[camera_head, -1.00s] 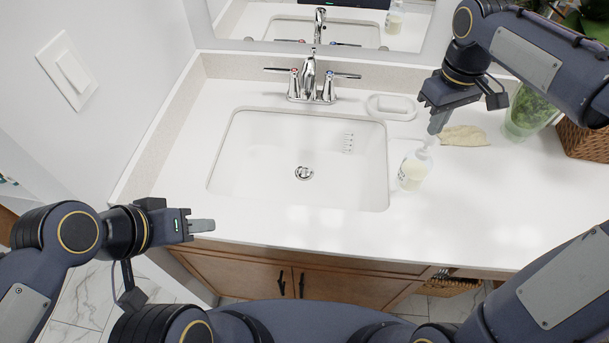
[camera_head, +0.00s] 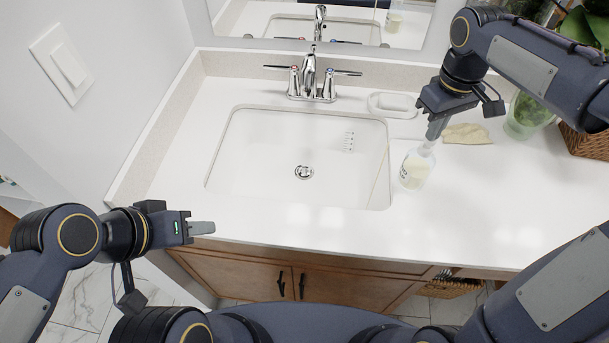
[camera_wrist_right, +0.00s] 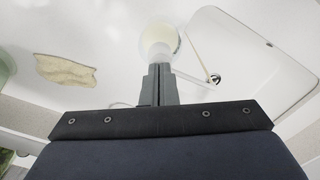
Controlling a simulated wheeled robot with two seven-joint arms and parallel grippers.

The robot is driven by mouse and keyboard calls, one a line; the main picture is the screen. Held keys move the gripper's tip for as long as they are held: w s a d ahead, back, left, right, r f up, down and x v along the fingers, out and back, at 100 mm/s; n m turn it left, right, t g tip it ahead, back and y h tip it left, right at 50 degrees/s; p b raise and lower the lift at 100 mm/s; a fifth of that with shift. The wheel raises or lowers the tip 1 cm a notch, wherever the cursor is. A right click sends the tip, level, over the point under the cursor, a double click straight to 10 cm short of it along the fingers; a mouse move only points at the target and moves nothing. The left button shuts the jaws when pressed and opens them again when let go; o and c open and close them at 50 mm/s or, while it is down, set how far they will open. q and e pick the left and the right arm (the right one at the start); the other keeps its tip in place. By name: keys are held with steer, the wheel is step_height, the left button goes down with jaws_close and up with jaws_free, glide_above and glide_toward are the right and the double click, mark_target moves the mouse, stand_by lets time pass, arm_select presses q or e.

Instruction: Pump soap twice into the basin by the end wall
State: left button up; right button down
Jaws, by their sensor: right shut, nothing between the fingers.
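The soap bottle (camera_head: 415,170), clear with pale soap, stands on the counter just right of the basin (camera_head: 270,160). My right gripper (camera_head: 434,133) is shut and empty, its fingertips down on the top of the pump. In the right wrist view my right gripper (camera_wrist_right: 160,78) covers the pump head above the bottle (camera_wrist_right: 158,40). A thin pale stream of soap (camera_head: 380,176) runs from the pump side into the basin's right part; it also shows in the right wrist view (camera_wrist_right: 201,60). My left gripper (camera_head: 203,227) hangs near the counter's front left edge; its jaw gap is not clear.
The chrome faucet (camera_head: 311,80) stands behind the basin. The counter in front of the bottle is clear.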

steer(key=shift+f, duration=0.2)
steer(key=shift+r+p, duration=1.45)
steer(key=shift+r, duration=0.05)
steer(key=shift+f, duration=0.2)
steer(key=shift+f+b, duration=1)
steer(key=shift+f, duration=0.35)
steer(key=shift+r, duration=0.15)
steer(key=shift+r+p, duration=1.35)
steer(key=shift+r, duration=0.15)
